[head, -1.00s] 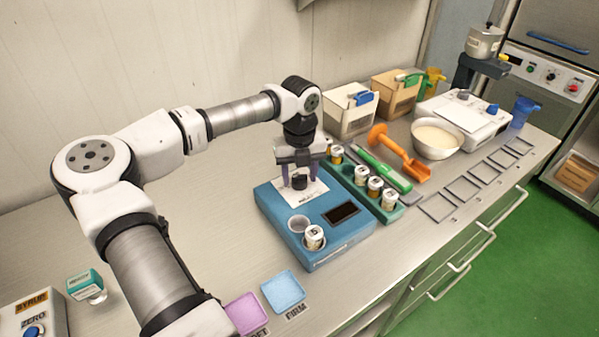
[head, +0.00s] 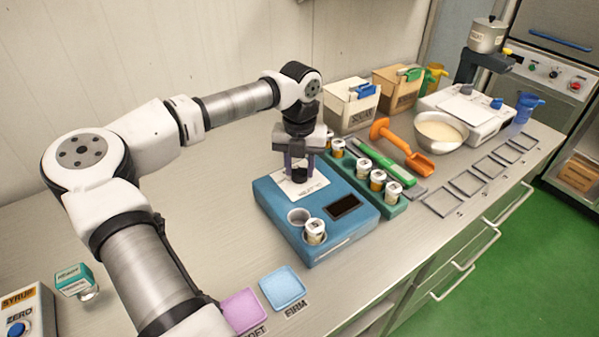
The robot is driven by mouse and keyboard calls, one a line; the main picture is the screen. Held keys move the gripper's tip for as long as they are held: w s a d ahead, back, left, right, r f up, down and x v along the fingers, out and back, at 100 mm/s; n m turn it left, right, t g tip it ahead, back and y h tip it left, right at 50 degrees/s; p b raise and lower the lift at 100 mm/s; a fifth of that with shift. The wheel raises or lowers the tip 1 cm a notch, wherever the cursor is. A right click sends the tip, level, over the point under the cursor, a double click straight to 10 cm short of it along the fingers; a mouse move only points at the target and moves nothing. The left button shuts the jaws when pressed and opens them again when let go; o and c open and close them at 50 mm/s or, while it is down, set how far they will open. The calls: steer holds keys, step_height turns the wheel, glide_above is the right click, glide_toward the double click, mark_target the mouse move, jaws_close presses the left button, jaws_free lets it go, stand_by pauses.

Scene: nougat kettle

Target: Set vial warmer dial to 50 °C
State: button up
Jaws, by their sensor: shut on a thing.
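The vial warmer (head: 327,247) is a blue box in the middle of the bench. A white dial plate (head: 318,184) lies on its top at the back left. The black dial (head: 299,175) shows between the fingers of my gripper (head: 299,174), which points straight down and is shut on it. The dial's pointer and the scale numbers are too small to read. A dark display (head: 344,206) on the warmer shows no readable figure. In front, one well (head: 298,216) is empty and a white-capped vial (head: 315,231) stands in the other.
A green rack (head: 393,208) with several vials stands close to the warmer's right. A green-handled tool and an orange scoop (head: 418,163) lie beyond it. Purple and blue pads (head: 283,288) lie in front. The bench at left is mostly clear.

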mark_target(300, 168)
steer(key=m+b, duration=0.2)
steer(key=m, duration=0.1)
steer(key=shift+f+m, duration=0.1)
steer(key=shift+m, duration=0.2)
steer(key=m+b, duration=0.1)
steer(key=m, duration=0.2)
steer(key=shift+m+b, duration=0.4)
steer(key=m+b, duration=0.1)
steer(key=m, duration=0.5)
steer(key=shift+r, duration=0.2)
steer(key=shift+m, duration=0.4)
steer(key=o, duration=1)
steer(key=shift+b, duration=0.3)
step_height(300, 168, up, 14)
steer(key=b, duration=0.1)
steer(key=shift+b, duration=0.35)
